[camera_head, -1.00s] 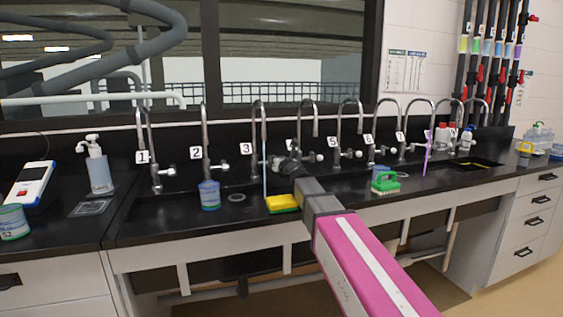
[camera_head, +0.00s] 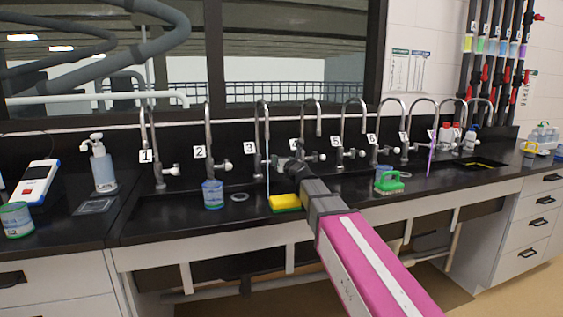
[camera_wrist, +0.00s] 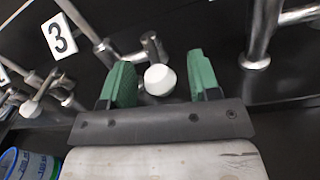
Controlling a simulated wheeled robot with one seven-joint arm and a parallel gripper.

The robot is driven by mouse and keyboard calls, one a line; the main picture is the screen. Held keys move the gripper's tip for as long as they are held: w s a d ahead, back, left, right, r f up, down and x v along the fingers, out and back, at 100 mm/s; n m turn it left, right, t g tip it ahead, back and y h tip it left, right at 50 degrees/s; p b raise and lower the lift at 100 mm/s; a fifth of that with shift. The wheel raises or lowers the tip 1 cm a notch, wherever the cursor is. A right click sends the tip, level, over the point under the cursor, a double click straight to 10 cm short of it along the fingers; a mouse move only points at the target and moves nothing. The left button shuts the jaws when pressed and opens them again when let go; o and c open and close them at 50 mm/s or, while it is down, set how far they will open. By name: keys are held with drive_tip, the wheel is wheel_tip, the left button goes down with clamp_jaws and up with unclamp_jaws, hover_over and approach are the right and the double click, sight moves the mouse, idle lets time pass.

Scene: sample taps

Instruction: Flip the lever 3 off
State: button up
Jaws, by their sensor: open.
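Tap 3 (camera_head: 265,135) is a tall chrome gooseneck with its label 3 (camera_head: 250,148) on the left; a thin pale blue stream (camera_head: 267,160) runs down from its spout. In the wrist view the label 3 (camera_wrist: 60,37) is upper left. The lever of tap 3, with its white round knob (camera_wrist: 159,79), lies between the two green fingers of my gripper (camera_wrist: 158,68). The fingers are open, with a visible gap on each side of the knob. In the head view my wrist hides most of this lever.
A yellow sponge (camera_head: 285,203) and a blue tub (camera_head: 212,194) are on the counter near the gripper. Neighbouring taps 2 (camera_head: 208,135) and 4 (camera_head: 304,120) flank tap 3. A purple stream (camera_head: 431,155) runs at the right.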

drive_tip(key=v, duration=0.9)
drive_tip(key=shift+w+d, duration=0.1)
drive_tip(key=shift+w, duration=0.05)
